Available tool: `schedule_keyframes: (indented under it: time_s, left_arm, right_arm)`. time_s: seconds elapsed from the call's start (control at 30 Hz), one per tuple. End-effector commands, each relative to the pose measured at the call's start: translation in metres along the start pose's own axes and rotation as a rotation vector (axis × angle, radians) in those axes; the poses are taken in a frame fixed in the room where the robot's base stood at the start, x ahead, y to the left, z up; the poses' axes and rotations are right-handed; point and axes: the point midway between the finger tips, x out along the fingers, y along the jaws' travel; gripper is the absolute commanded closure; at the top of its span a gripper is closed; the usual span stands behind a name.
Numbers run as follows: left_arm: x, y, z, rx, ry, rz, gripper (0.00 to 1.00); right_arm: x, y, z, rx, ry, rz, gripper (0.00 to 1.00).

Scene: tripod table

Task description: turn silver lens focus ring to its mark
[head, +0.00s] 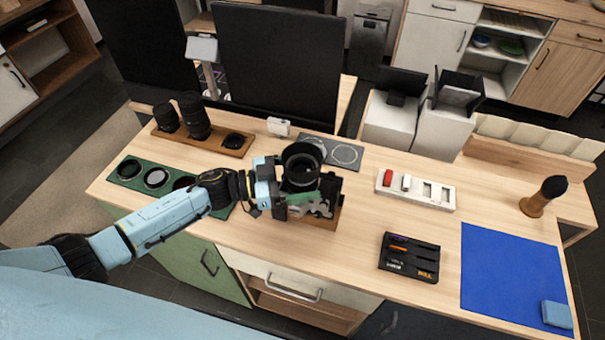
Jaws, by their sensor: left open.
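A dark lens (302,165) with a wide round front opening stands upright at the middle of the table, above a small wooden stand (331,222). My left gripper (296,197) comes in from the left and is open, close beside the lens and over the stand. I cannot tell whether its fingers touch the lens. A green piece and some grey parts show just below the lens, partly covered by the gripper. The focus ring and its mark cannot be made out. My right gripper is not in view.
A grey mat with ring outlines (347,155) lies behind the lens. A wooden tray (233,148) with dark lenses and a green tray (125,180) are at left. A white tray (416,200), a black tool tray (410,268) and a blue mat (505,265) are at right.

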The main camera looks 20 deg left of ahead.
Motion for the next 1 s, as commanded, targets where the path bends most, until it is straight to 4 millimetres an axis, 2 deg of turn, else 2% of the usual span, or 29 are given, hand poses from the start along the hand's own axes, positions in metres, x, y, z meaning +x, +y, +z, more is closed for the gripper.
schedule_keyframes:
  time_s: [0.27, 0.6, 0.63, 0.77, 1.0]
  left_arm:
    - [0.002, 0.000, 0.000, 0.000, 0.000, 0.000, 0.13]
    - [0.001, 0.000, 0.000, 0.000, 0.000, 0.000, 0.57]
    - [0.001, 0.000, 0.000, 0.000, 0.000, 0.000, 0.58]
    - [0.002, -0.001, 0.000, 0.004, 0.001, 0.023, 0.58]
    - [0.002, -0.002, 0.003, 0.006, 0.001, 0.189, 0.58]
  right_arm:
    - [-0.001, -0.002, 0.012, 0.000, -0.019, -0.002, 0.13]
    - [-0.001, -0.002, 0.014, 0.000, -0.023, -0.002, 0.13]
    - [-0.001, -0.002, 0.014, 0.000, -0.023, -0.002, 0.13]
    - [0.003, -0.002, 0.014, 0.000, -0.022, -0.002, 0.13]
    - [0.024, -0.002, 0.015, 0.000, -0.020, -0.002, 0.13]
